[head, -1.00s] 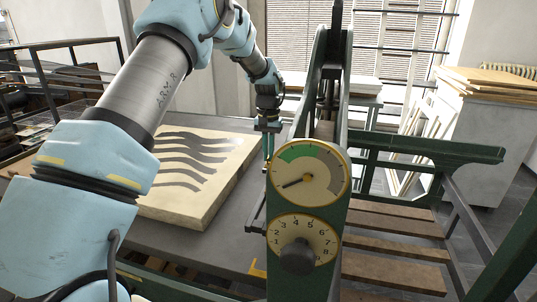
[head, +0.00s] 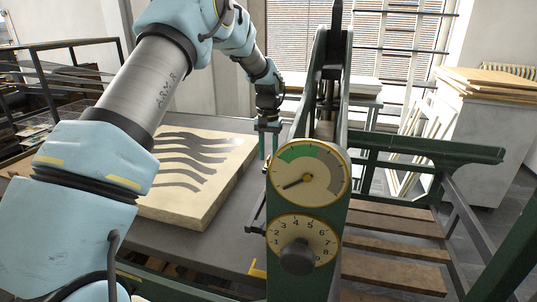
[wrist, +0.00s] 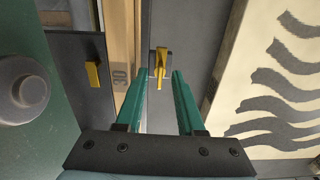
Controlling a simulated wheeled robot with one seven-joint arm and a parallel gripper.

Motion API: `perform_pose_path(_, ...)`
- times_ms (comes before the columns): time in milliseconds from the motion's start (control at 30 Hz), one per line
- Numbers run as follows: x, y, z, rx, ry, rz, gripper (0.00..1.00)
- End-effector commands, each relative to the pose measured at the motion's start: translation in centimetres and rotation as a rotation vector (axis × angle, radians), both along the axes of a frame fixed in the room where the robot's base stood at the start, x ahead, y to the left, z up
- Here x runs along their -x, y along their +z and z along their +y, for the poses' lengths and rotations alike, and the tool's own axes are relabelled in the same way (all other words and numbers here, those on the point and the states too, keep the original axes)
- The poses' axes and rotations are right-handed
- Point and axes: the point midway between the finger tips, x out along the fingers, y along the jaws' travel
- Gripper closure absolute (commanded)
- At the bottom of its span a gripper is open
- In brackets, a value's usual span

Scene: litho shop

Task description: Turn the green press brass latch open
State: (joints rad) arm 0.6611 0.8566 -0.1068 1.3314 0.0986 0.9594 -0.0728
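The brass latch (wrist: 160,68) shows in the wrist view as a small yellow lever on a dark mount, on the grey bed beside a wooden rail. Its lever runs roughly up and down the picture. My gripper (wrist: 158,76) is open, with its two green fingers on either side of the latch's lower part. I cannot tell whether they touch it. In the head view my gripper (head: 269,156) points down behind the green press frame (head: 335,215), by the stone's right edge. The latch is hidden there behind the press.
A pale litho stone (head: 215,190) with dark wavy bands lies on the press bed (head: 160,240). A dial gauge (head: 325,178) and a numbered knob (head: 298,256) face the head camera. A second yellow piece (wrist: 93,74) stands left of the wooden rail (wrist: 121,60).

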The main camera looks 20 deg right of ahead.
Motion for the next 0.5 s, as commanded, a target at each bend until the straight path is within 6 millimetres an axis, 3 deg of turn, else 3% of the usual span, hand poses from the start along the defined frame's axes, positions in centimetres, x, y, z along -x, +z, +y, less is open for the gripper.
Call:
perform_pose_path(167, -0.1, 2.0, -0.1, 0.004, 0.000, -0.005, 0.62)
perform_pose_path(500, -0.1, 8.4, -0.1, 0.003, -0.001, -0.004, 0.62)
